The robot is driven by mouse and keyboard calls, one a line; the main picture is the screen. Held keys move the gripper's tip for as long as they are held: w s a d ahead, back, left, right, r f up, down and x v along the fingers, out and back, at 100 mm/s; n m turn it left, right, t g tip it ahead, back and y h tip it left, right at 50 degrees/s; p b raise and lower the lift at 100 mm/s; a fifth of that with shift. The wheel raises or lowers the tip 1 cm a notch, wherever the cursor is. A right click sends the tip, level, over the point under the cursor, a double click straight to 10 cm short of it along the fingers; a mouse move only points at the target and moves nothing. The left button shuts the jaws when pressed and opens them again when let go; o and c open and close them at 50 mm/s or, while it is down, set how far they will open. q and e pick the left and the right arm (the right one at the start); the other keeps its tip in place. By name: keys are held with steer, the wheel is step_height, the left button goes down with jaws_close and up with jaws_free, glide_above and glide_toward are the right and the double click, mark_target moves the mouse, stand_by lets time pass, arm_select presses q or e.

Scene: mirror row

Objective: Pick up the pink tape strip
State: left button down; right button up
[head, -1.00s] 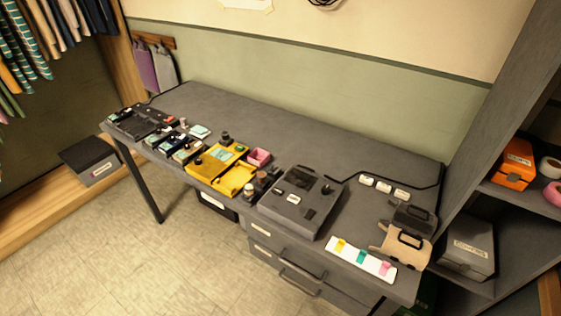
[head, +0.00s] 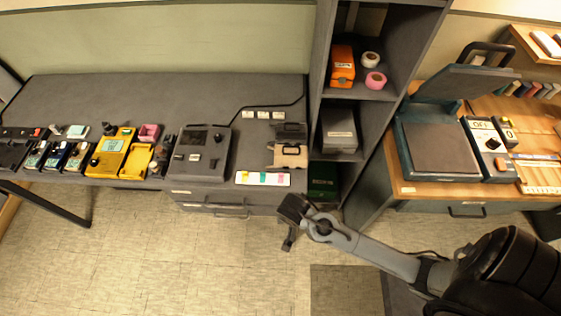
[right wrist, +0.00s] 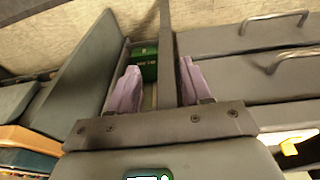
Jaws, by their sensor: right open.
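The pink tape strip (head: 280,178) lies on a white card (head: 242,178) near the front edge of the grey desk, right of a teal strip (head: 263,178) and a yellow strip (head: 252,177). My right gripper (head: 288,244) is in front of the desk, below and apart from the card. In the right wrist view its two pale purple fingers (right wrist: 160,68) stand apart with nothing between them. That view shows a yellow strip (right wrist: 290,147) at the lower right edge; I cannot see the pink strip there. My left gripper is not in view.
A tan clip holder (head: 290,156) stands behind the card, and a grey device (head: 198,150) to its left. The shelf unit (head: 365,92) rises at the right with a green box (head: 323,185) low down. Drawer handles (head: 227,208) stick out below the desk top.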

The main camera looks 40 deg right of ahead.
steer(key=w+d+r+t+h+p, duration=0.1)
steer(key=w+r+p, duration=0.35)
steer(key=r, duration=0.35)
steer(key=w+d+r+t+p, duration=0.1)
steer(key=w+d+r+p, duration=0.1)
steer(key=w+r+p, duration=0.45)
steer(key=b, duration=0.3)
glide_above(281, 174)
steer(key=s+a, duration=0.1)
steer(key=a, duration=0.1)
steer(key=f, duration=0.2)
steer(key=shift+s+d+f, duration=0.15)
steer(key=shift+d+f, duration=0.05)
steer(key=shift+f, duration=0.1)
arm_select(q)
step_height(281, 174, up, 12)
steer(key=p, duration=0.1)
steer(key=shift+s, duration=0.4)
arm_select(e)
steer(key=shift+s+x, duration=0.15)
steer(key=shift+x, duration=1.2)
steer(key=shift+s+x, duration=0.15)
steer(key=shift+x, duration=1.2)
steer(key=shift+a+f, duration=0.1)
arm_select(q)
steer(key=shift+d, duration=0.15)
arm_select(e)
jaws_close()
